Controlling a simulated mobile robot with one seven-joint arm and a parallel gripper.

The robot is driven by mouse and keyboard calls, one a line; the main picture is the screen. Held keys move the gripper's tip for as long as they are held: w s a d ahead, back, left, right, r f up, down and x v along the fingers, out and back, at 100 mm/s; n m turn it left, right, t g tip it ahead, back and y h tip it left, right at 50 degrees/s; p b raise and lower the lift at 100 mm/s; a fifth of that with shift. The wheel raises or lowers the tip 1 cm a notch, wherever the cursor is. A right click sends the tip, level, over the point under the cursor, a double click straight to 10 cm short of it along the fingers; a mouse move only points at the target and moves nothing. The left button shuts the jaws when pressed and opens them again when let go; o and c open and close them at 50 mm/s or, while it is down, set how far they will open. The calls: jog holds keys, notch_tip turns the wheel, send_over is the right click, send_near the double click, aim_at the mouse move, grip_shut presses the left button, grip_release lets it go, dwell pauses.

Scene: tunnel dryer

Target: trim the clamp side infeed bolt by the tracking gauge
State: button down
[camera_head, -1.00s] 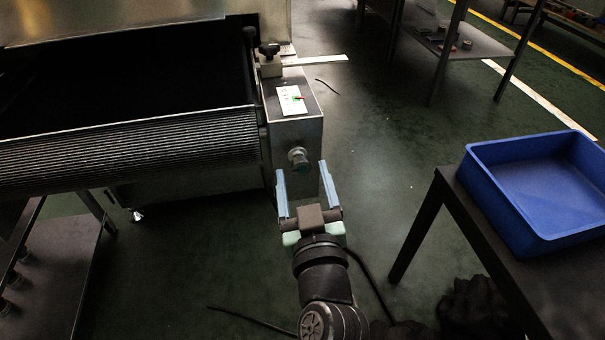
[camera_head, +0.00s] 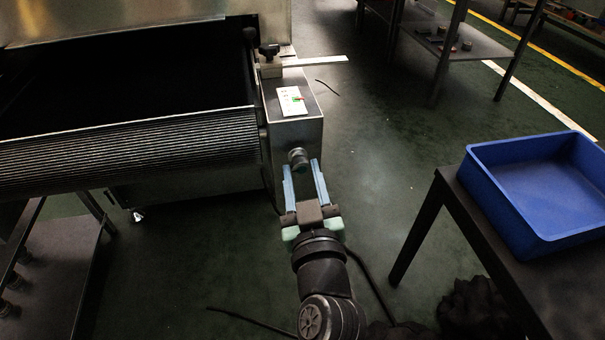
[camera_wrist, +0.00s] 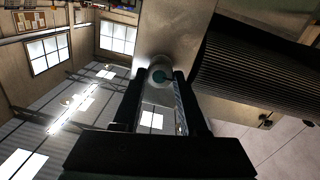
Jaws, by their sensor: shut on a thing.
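The infeed bolt (camera_head: 298,157) is a round metal head on the front end of the steel housing beside the roller belt. My gripper (camera_head: 302,168) is shut on it, one light blue finger on each side. In the wrist view the bolt (camera_wrist: 159,74) shows a teal end face between the dark fingertips. The tracking gauge (camera_head: 291,101) is a small white plate with a red and a green mark on top of the housing. A black clamp knob (camera_head: 269,51) stands behind it. The gauge's fine marks are too small to read.
The ribbed belt (camera_head: 130,150) lies left of the housing. A dark table with a blue tray (camera_head: 510,225) stands at the right. A shelf (camera_head: 455,40) is at the back right. Open green floor lies between housing and table.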

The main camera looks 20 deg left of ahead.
jog(key=shift+r+m, duration=0.1)
jog(key=shift+m, duration=0.2)
jog(key=m+p, duration=0.3)
jog(key=m, duration=0.1)
jog(key=shift+d+r+m, duration=0.1)
jog(key=shift+m, duration=0.2)
jog(key=m+p, duration=0.3)
jog(key=m, duration=0.2)
jog(key=shift+m+g, duration=0.3)
jog(key=shift+m, duration=0.1)
jog(key=shift+w, duration=0.1)
jog(key=shift+c, duration=2.2)
grip_release()
jog(key=v, duration=1.3)
